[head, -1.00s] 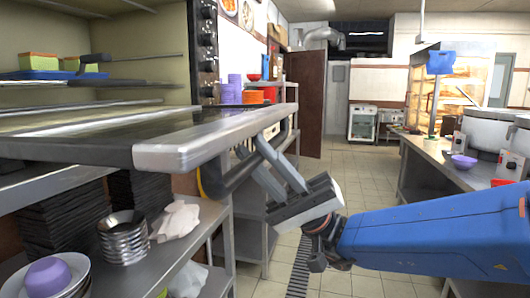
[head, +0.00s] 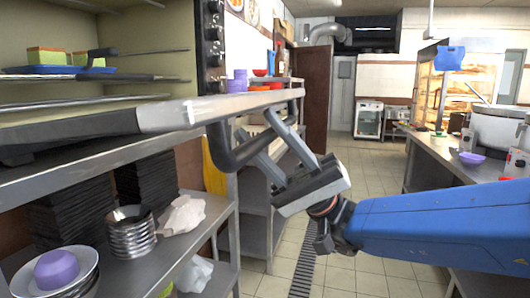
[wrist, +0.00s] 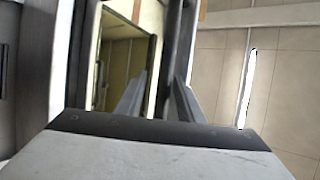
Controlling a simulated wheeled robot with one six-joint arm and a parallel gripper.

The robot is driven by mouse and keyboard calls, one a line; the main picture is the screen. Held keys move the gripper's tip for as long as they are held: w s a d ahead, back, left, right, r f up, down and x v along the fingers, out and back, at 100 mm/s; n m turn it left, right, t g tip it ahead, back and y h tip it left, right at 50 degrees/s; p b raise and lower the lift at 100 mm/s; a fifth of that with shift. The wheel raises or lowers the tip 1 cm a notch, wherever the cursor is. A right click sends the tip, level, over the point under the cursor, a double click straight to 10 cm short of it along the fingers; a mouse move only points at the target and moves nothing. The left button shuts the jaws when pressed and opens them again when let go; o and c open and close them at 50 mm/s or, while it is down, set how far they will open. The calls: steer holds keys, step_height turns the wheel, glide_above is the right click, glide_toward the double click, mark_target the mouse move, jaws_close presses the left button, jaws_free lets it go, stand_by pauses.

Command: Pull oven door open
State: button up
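The oven door (head: 200,108) is a grey slab folded down to nearly level, with the oven's inside and racks showing above it at the left. Its dark bar handle (head: 232,155) runs along the outer edge. My gripper (head: 257,132) reaches up from the lower right. Its two grey fingers are apart, one on either side of the handle. In the wrist view the fingers (wrist: 157,92) show spread, with the handle (wrist: 172,45) passing between them and the door's window to its left. Whether a finger touches the bar is hard to tell.
A steel shelf (head: 190,237) below the oven holds stacked metal rings, bowls and a white cloth. A counter (head: 425,150) with pots stands at the right. Tiled floor (head: 370,180) lies clear between them. A blue tray (head: 60,70) sits on an oven rack.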

step_height(320, 180, up, 7)
steer(key=shift+r, duration=0.1)
stand_by(0.4)
steer(key=shift+w, duration=0.1)
